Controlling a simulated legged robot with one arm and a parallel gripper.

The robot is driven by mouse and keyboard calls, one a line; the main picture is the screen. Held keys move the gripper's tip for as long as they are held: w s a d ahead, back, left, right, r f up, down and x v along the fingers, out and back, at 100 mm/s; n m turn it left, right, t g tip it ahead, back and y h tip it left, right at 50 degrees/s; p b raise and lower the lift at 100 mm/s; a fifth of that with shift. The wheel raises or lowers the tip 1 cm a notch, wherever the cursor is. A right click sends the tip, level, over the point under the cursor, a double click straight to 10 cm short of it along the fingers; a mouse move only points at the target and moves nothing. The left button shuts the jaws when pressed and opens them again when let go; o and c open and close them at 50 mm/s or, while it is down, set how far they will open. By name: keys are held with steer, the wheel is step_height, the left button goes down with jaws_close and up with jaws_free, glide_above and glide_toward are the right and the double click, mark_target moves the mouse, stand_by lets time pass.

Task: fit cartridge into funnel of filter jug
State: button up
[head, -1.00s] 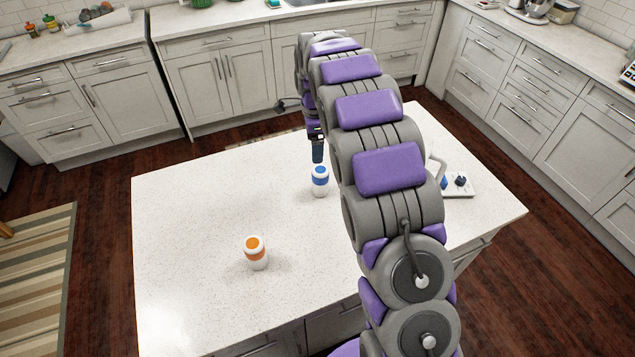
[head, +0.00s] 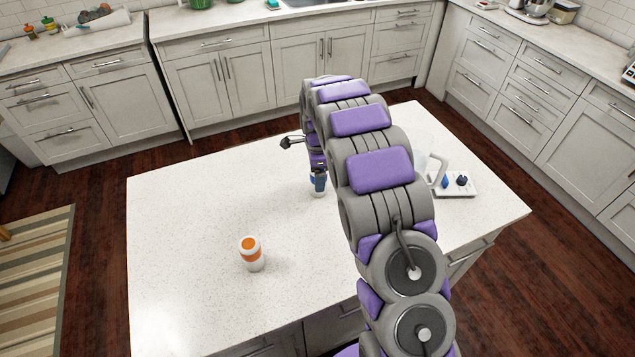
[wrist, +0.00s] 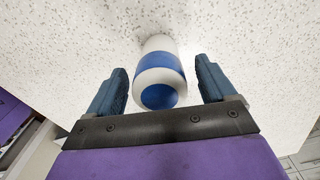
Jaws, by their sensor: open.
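A white cartridge with a blue band and blue top (wrist: 159,73) stands on the island counter. In the wrist view it lies between the two open fingers of my gripper (wrist: 161,88), with a gap on each side. In the head view most of this cartridge (head: 318,190) is hidden by my gripper (head: 318,182). A second cartridge, white with an orange band and top (head: 251,254), stands at the front left of the counter. The clear filter jug (head: 436,168) is at the right, partly behind my arm; its funnel cannot be made out.
A white tray (head: 468,190) with small dark blue pieces (head: 461,180) sits beside the jug. Grey cabinets (head: 215,90) line the back and right, beyond a dark wood floor.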

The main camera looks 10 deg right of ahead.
steer(key=shift+d+f, duration=0.1)
steer(key=shift+d, duration=0.1)
steer(key=shift+c, duration=0.2)
steer(key=shift+a, duration=0.3)
steer(key=c, duration=0.7)
steer(key=shift+d, duration=0.15)
steer(key=c, duration=0.5)
